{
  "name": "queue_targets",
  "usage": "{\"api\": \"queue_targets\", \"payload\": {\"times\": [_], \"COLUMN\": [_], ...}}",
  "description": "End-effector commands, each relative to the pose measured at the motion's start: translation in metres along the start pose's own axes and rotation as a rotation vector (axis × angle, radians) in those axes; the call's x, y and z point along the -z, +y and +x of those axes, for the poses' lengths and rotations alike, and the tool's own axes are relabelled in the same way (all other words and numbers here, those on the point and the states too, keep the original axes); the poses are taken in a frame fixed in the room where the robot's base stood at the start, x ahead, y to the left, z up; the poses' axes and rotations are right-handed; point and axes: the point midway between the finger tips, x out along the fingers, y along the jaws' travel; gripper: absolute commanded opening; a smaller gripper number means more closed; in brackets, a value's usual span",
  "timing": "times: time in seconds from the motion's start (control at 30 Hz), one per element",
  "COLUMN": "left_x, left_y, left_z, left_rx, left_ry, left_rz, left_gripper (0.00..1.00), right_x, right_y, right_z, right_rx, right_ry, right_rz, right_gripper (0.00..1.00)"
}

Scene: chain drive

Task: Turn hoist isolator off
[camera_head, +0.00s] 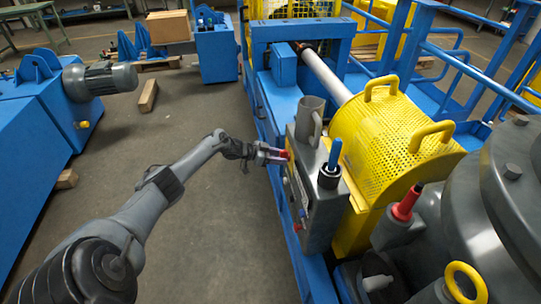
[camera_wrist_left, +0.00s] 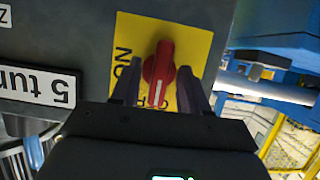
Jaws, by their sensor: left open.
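The hoist isolator is a red rotary knob (camera_wrist_left: 160,66) on a yellow plate (camera_wrist_left: 195,42) with black lettering. In the left wrist view, the white line on the knob points down toward my gripper, near a partly hidden label. Another label, at the plate's left, reads sideways. My left gripper (camera_wrist_left: 160,88) is open, with one dark finger on each side of the knob. I cannot tell whether the fingers touch it. In the head view, my left gripper (camera_head: 272,154) is at the left face of the grey control box (camera_head: 325,207), by the red knob (camera_head: 285,154).
A "5 tun" label plate (camera_wrist_left: 35,86) sits beside the yellow plate. Open floor (camera_head: 190,110) lies left of the box.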

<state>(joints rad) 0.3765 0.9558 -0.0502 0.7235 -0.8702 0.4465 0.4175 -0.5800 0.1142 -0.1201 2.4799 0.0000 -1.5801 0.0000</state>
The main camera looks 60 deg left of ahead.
Motion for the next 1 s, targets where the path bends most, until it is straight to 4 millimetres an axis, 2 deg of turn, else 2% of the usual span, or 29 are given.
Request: {"api": "queue_targets", "payload": {"times": [0.17, 0.7, 1.0], "left_x": [0.002, 0.002, 0.001], "left_y": [0.000, 0.000, 0.000], "left_z": [-0.015, -0.090, -0.106], "left_rx": [0.000, 0.000, 0.000], "left_ry": [-0.002, -0.004, 0.000], "left_rz": [0.000, 0.000, 0.000], "left_gripper": [0.45, 0.45, 0.45], "right_x": [0.004, 0.015, 0.017], "right_y": [0.000, 0.004, 0.004], "right_z": [-0.011, -0.048, -0.053], "right_rx": [0.000, -0.008, -0.006], "right_ry": [0.000, -0.001, -0.001], "right_rz": [0.000, -0.010, -0.008], "right_gripper": [0.43, 0.43, 0.43]}}
